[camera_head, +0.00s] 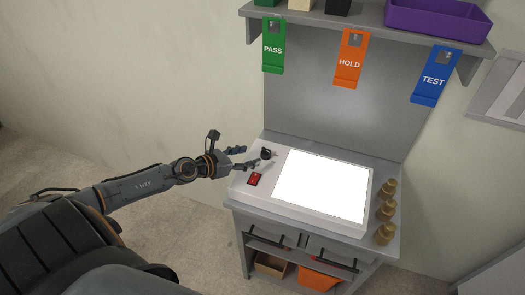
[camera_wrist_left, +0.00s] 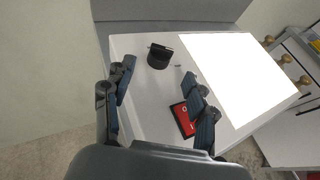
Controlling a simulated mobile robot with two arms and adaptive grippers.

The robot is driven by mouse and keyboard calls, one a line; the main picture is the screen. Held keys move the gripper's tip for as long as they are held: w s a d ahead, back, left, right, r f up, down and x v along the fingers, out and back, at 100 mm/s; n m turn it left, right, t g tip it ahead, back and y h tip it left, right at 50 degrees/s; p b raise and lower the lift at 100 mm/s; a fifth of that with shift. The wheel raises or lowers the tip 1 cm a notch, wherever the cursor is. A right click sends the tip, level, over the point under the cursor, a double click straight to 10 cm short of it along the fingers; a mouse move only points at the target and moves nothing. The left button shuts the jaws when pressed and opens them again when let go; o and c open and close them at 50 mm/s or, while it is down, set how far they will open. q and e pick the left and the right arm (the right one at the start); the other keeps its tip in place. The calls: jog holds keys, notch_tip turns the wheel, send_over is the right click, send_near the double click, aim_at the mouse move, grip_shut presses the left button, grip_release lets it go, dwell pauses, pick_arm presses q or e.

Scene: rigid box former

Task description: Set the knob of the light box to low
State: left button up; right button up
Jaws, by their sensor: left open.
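The light box (camera_head: 280,183) sits on the bench with its panel glowing bright white. Its black knob (camera_head: 266,153) is at the back left of the box, left of the panel. In the left wrist view the knob (camera_wrist_left: 158,56) stands ahead of my fingers, with its raised grip bar facing up. A red rocker switch (camera_head: 255,179) is nearer the front; one finger partly covers it in the wrist view. My left gripper (camera_head: 248,159) is open and empty, just left of the knob and apart from it. My right gripper is not in view.
Several brass-coloured knobbed pieces (camera_head: 386,209) stand right of the light box. Green PASS (camera_head: 273,46), orange HOLD (camera_head: 351,58) and blue TEST (camera_head: 434,76) tags hang from the shelf above. A purple tray (camera_head: 438,18) sits on the shelf. Drawers with handles are below.

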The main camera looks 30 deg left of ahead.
aim_at(265, 153)
pick_arm(q)
jog(key=x, duration=0.5)
jog(key=shift+w+d+f, duration=0.1)
jog(key=shift+w+d, duration=0.05)
jog(key=shift+w, duration=0.15)
jog(key=shift+w+d+f, duration=0.2)
jog(key=shift+w+f, duration=0.15)
jog(key=shift+w, duration=0.3)
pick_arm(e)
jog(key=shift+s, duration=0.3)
